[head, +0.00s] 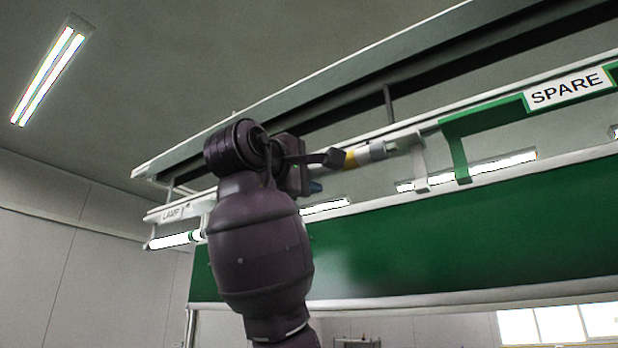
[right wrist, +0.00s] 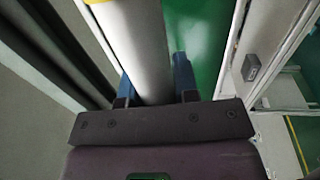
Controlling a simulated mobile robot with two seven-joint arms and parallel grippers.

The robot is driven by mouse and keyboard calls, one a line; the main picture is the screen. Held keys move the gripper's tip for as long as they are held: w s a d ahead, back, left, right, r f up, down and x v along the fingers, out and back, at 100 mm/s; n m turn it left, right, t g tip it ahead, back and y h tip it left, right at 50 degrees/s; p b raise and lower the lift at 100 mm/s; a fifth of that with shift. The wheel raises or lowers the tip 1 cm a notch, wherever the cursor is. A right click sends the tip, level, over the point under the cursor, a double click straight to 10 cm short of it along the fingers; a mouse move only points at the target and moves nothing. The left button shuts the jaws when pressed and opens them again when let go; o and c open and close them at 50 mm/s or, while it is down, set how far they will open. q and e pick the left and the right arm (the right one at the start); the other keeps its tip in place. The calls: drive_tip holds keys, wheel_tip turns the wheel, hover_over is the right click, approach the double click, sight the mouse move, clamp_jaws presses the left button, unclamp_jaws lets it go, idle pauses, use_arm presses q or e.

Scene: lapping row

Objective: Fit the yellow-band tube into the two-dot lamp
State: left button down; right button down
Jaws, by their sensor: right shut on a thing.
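The yellow-band tube (head: 378,150) is a pale grey tube with a yellow band, in the middle of the head view, just below the lamp row's long rail. My right gripper (head: 322,172) is shut on it. In the right wrist view the tube (right wrist: 140,45) runs between the blue fingertips of the right gripper (right wrist: 154,85), with a bit of yellow at the top edge. My arm hides the tube's left part in the head view. A lamp label (head: 172,214) shows at the left end of the row; I cannot make out two dots. My left gripper is not in view.
A lit tube (head: 170,241) sits at the row's left end. A green bracket with a SPARE sign (head: 568,90) is at right, near another lit tube (head: 475,171). A white hanger (head: 418,160) stands close to the held tube's right end. A green panel (head: 440,240) lies below.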

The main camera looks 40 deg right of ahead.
drive_tip(key=shift+s+d, duration=0.1)
drive_tip(key=shift+s, duration=0.45)
drive_tip(key=shift+w, duration=0.25)
drive_tip(key=shift+d, duration=0.15)
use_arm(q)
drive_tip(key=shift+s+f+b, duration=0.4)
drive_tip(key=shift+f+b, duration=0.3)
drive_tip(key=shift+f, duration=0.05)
use_arm(e)
drive_tip(key=w+d+f, duration=0.1)
drive_tip(key=w+d, duration=0.1)
drive_tip(key=d, duration=0.7)
drive_tip(key=shift+w+f, duration=0.25)
drive_tip(key=shift+w, duration=0.1)
drive_tip(key=shift+d, duration=0.1)
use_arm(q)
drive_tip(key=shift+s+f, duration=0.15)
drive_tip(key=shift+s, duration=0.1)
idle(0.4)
